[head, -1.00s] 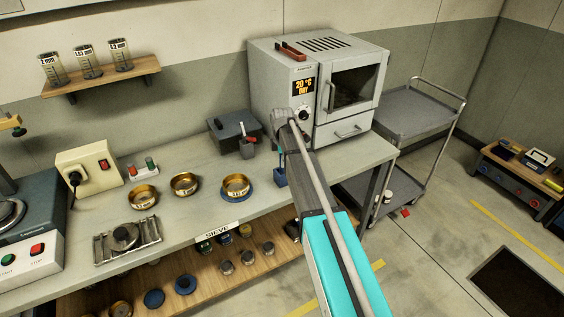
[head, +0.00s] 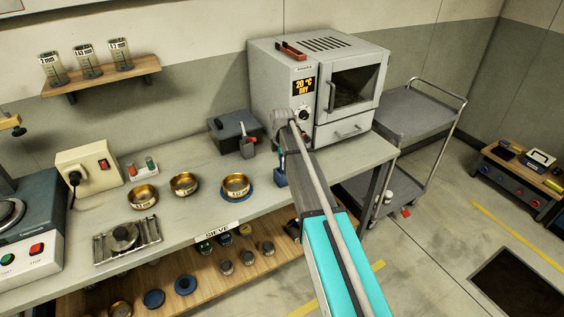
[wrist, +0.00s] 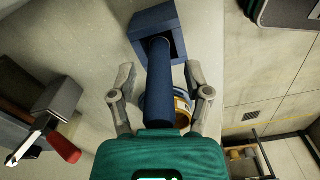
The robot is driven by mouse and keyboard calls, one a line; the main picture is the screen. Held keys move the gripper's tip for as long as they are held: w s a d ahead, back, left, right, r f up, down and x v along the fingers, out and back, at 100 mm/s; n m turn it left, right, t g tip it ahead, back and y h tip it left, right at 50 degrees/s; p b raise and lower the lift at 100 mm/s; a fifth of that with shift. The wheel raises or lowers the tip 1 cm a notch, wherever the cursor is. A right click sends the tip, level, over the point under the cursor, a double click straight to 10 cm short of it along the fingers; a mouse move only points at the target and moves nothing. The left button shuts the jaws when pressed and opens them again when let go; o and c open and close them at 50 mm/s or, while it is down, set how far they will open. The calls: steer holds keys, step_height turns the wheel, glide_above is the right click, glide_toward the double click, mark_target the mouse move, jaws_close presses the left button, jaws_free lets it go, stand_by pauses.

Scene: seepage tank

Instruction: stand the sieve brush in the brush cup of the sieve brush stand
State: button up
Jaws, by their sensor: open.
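The sieve brush shows in the wrist view as a dark blue round handle (wrist: 160,85) running from between my fingers to a square blue brush cup (wrist: 170,15). Its far end appears to be inside the cup; the bristles are hidden. The blue cup of the sieve brush stand also shows in the head view (head: 280,180), on the bench near its right end. My gripper (wrist: 160,88) is open, with one finger on each side of the handle and visible gaps between. In the head view my arm hides part of this spot.
A grey holder (wrist: 62,97) with a red-handled tool (wrist: 62,147) stands nearby. A brass sieve (head: 235,184) on a blue ring sits left of the cup. The oven (head: 320,90) stands behind. The bench's front edge is close, with floor beyond.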

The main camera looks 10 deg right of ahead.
steer(key=shift+a+r+p, duration=0.15)
steer(key=shift+r+p, duration=6.6)
steer(key=shift+r, duration=0.15)
steer(key=s+m, duration=1.8)
steer(key=s, duration=1.1)
steer(key=shift+m, duration=0.3)
steer(key=shift+f, duration=0.1)
step_height(320, 180, down, 6)
steer(key=b, duration=0.6)
steer(key=shift+f, duration=0.2)
